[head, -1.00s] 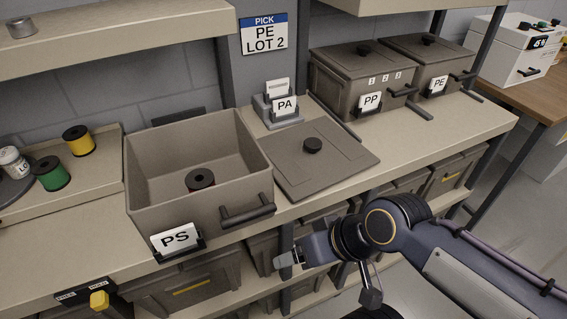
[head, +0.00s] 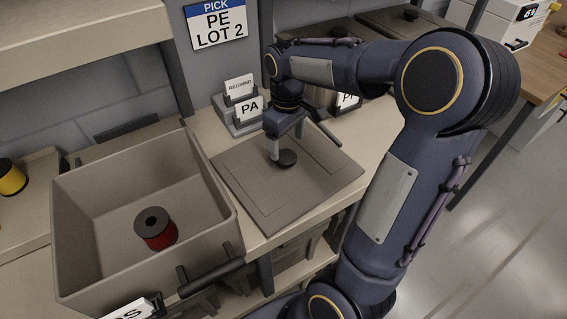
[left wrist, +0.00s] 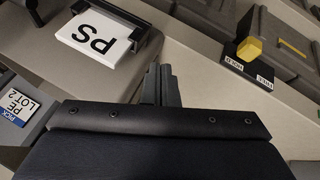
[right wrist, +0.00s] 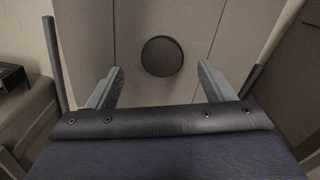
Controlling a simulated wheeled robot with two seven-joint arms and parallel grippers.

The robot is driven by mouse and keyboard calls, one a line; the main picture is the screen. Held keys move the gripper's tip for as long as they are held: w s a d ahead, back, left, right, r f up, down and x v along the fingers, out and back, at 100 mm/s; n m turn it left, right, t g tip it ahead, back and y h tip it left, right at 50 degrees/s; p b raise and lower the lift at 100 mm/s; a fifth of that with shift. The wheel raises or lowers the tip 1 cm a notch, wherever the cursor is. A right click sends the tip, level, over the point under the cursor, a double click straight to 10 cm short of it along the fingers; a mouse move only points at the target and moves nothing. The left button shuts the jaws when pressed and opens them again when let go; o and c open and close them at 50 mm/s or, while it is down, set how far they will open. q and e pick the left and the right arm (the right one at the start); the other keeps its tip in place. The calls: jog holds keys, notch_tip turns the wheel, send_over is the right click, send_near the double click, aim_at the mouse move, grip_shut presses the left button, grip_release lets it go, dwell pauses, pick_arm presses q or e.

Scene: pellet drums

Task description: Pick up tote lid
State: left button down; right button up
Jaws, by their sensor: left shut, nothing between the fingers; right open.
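The tote lid (head: 315,181) is a flat grey-brown panel with a round black knob (head: 286,158). It lies on the shelf to the right of the open PS tote (head: 225,222). My right gripper (head: 274,152) is over the lid beside the knob and points down. In the right wrist view the open fingers (right wrist: 160,86) stand on either side, with the knob (right wrist: 162,56) a little ahead of them and not gripped. My left gripper (left wrist: 160,85) is shut and empty, near the PS label (left wrist: 98,38); it is not in the head view.
A red spool (head: 157,232) sits inside the PS tote. The PA card holder (head: 243,110) stands just behind the lid. A yellow spool (head: 11,178) is at far left.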

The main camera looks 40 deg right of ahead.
aim_at(285, 156)
notch_tip(285, 156, down, 5)
jog(key=shift+w+a+f+p, duration=0.1)
jog(key=shift+a+f+p, duration=0.05)
jog(key=shift+p, duration=0.15)
jog(key=shift+c, duration=0.4)
jog(key=c, duration=1.1)
